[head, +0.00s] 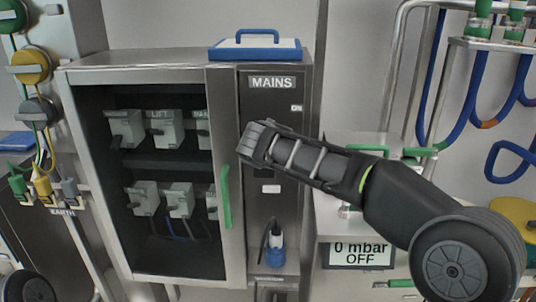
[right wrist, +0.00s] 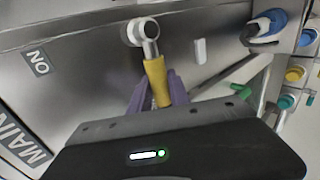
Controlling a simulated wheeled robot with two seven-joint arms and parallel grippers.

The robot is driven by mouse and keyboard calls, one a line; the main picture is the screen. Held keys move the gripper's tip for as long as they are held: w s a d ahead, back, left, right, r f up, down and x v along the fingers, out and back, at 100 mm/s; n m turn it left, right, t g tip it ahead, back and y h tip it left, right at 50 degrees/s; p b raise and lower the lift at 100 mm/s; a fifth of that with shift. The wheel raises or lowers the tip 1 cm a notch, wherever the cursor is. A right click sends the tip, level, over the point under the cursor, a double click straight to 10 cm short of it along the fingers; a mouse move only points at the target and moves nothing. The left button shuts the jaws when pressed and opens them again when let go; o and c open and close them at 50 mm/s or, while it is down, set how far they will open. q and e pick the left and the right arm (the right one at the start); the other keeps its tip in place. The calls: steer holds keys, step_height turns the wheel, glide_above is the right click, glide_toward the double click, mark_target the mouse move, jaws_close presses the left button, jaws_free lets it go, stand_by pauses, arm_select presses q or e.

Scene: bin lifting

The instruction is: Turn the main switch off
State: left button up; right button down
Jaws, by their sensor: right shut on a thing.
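The main switch has a metal hub and a yellow handle (right wrist: 157,82), seen in the right wrist view on the grey MAINS panel (head: 258,105). An ON label (right wrist: 39,62) is on the panel, to the left of the switch in that view. My right gripper (right wrist: 160,98) is shut on the yellow handle, with its purple fingers around it. In the head view, my right gripper (head: 254,143) is against the panel below the MAINS lettering and hides the switch. My left gripper is not in view.
A cabinet with a green-handled door (head: 226,197) stands left of the panel and holds several grey switch units. A blue plug (head: 275,252) is low on the panel. A blue-rimmed tray (head: 255,54) lies on top. Pipes and blue hoses (head: 460,115) are at right.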

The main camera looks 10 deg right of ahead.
steer(key=shift+f, duration=0.15)
steer(key=c, duration=1.5)
jaws_free()
steer(key=shift+s, duration=0.1)
steer(key=v, duration=0.7)
steer(key=shift+s+a+r, duration=0.1)
steer(key=shift+s+r, duration=0.15)
